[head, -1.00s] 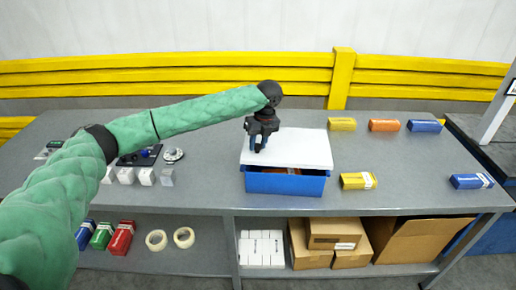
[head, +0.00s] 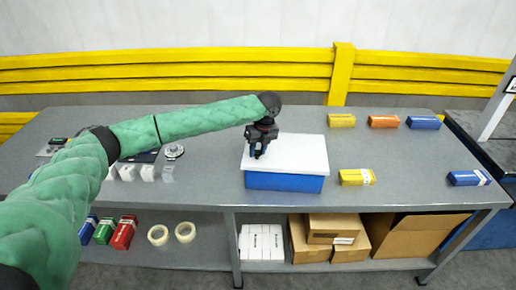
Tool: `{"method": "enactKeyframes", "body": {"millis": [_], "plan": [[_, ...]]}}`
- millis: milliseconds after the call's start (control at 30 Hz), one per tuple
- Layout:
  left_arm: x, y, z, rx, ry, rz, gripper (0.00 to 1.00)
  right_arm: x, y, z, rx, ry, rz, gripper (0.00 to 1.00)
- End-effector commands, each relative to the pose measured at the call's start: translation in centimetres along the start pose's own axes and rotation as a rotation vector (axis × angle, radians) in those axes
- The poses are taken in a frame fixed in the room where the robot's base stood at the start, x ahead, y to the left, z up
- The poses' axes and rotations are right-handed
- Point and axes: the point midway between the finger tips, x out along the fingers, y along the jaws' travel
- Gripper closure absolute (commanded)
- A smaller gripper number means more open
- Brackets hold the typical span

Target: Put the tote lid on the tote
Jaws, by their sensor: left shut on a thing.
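The white tote lid (head: 295,153) lies over the top of the blue tote (head: 285,182) on the grey table. Its front edge lines up closely with the tote's front rim, and the inside of the tote is hidden. My left gripper (head: 257,153) is shut on the lid near its left side, pointing down. The far rim of the tote is hidden under the lid. My right gripper is not in view.
Yellow (head: 341,120), orange (head: 383,121) and blue (head: 423,122) boxes stand at the back right. A yellow box (head: 357,177) lies close to the tote's right side, and another blue box (head: 468,178) farther right. White blocks (head: 147,173) stand at left.

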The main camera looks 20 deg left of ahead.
Motion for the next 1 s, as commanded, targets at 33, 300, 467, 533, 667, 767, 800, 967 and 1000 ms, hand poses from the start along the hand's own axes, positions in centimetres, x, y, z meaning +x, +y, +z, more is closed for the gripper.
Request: {"method": "enactKeyframes", "body": {"millis": [33,300,467,533,667,767,800,967,1000], "plan": [[0.1,0.0,0.0,0.000,0.000,0.000,1.00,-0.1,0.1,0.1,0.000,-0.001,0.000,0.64],[0.5,-0.1,0.0,0.000,-0.001,0.000,1.00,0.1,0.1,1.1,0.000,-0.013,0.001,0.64],[0.6,-0.1,-0.1,0.000,0.000,0.000,0.49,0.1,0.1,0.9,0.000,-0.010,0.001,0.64],[0.6,-0.1,-0.1,0.000,0.000,0.000,0.49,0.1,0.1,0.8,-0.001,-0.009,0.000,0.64],[0.5,-0.1,-0.1,0.000,0.000,0.000,0.49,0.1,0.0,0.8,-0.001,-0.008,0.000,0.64],[0.4,-0.1,0.0,0.000,0.000,0.000,0.49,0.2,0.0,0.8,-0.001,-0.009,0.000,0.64],[0.2,-0.1,0.0,0.000,-0.001,0.000,0.49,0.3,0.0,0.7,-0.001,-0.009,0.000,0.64],[-1.2,0.0,0.1,0.001,-0.001,-0.001,0.49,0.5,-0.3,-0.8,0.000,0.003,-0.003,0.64],[-1.8,-0.1,0.1,0.001,-0.001,-0.002,0.49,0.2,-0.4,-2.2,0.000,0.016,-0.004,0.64]]}}
